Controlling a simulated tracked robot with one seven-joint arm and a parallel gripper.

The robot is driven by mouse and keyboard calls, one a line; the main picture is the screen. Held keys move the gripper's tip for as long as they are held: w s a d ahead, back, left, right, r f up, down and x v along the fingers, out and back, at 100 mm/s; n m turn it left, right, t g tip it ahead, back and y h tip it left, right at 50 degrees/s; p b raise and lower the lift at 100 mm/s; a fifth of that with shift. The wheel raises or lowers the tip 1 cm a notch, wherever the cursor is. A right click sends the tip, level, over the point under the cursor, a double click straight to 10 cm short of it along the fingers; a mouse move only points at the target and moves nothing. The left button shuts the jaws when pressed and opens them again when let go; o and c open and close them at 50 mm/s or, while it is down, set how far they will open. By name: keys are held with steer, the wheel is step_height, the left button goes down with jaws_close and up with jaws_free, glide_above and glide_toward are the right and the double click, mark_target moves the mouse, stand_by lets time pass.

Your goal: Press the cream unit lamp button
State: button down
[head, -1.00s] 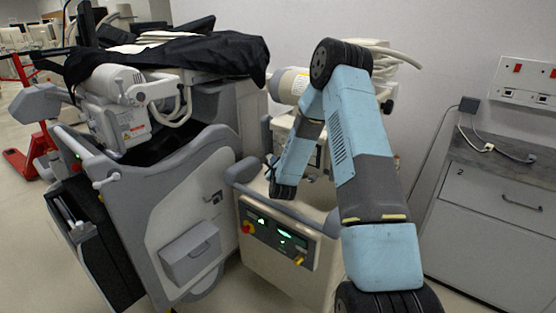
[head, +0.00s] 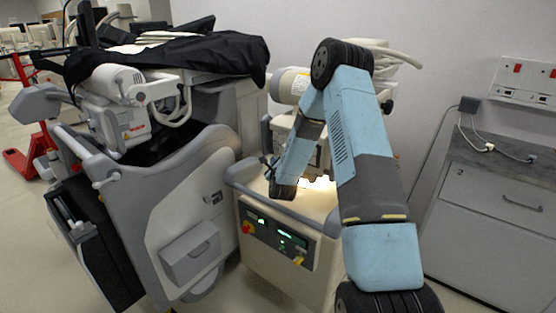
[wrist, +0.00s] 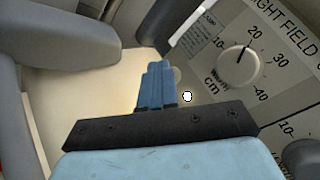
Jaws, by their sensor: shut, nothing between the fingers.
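The cream unit (head: 270,268) stands at the centre of the head view, and bright light falls on its top (head: 318,193). Its lamp head (head: 306,150) is partly hidden behind my arm. The wrist view shows the panel with a round white dial (wrist: 236,66) marked in cm. A pale disc (wrist: 179,75) sits beside my fingertips, partly covered by them. A small white round spot (wrist: 187,96) lies just below it. I cannot tell which is the lamp button. My gripper (wrist: 158,66) is shut and empty, its tips at the panel's left part; contact cannot be judged.
A grey covered cart (head: 175,215) with a black drape (head: 190,55) stands close on the left. A grey drawer cabinet (head: 490,225) is on the right by the wall. In the wrist view a dark bar (wrist: 165,35) lies just beyond my fingertips.

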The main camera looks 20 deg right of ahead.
steer(key=shift+s+a, duration=0.35)
steer(key=shift+a, duration=0.1)
steer(key=s+a, duration=0.1)
steer(key=a, duration=0.1)
steer(key=s+a, duration=0.2)
stand_by(0.7)
stand_by(0.4)
